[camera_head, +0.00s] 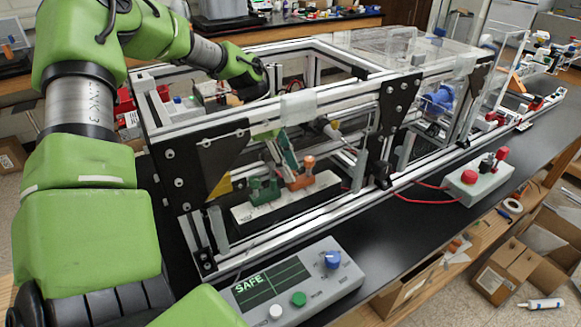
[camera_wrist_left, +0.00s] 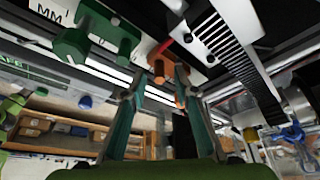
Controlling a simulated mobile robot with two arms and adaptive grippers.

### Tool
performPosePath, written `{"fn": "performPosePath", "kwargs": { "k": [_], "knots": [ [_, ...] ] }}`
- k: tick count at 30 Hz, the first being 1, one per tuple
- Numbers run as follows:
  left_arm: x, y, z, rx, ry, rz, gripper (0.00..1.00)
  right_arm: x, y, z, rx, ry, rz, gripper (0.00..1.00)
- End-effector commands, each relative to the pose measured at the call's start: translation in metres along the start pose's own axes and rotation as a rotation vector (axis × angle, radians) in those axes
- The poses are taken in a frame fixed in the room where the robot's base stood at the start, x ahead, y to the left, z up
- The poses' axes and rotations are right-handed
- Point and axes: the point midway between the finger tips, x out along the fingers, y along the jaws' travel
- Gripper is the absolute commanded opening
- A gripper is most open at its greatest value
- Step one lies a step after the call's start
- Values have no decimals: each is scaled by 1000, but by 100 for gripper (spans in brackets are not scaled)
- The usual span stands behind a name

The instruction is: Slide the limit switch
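An orange block with a raised peg (camera_head: 302,175) and a green block with pegs (camera_head: 264,190) sit on a white scale-marked rail (camera_head: 322,186) inside the extrusion frame. I cannot tell which is the limit switch. My left gripper (camera_head: 288,162) reaches down into the frame, close to the orange block. In the left wrist view its two teal fingers (camera_wrist_left: 157,88) stand apart, with orange pegs (camera_wrist_left: 160,62) near and between the tips. I cannot tell whether they touch. The green block (camera_wrist_left: 95,35) is to the left there. My right gripper is not in view.
Frame bars and dark corner plates (camera_head: 222,158) surround the rail closely. A grey control box reading SAFE (camera_head: 290,285) stands in front. A box with a red button (camera_head: 478,183) and red cable is at right. The black tabletop between them is clear.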

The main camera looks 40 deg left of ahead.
Motion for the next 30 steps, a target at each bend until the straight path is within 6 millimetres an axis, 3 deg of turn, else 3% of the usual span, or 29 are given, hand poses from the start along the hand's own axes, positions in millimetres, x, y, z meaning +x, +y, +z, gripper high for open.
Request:
{"fn": "performPosePath", "kwargs": {
  "k": [12,13,16,30],
  "knots": [
    [11,0,0,0,1,-1,27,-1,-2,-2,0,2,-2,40],
    [11,0,0,0,1,-1,25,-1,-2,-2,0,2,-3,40],
    [11,0,0,0,1,-1,0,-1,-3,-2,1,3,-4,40],
    [7,10,10,0,1,-1,0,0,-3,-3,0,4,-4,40]
  ]
}}
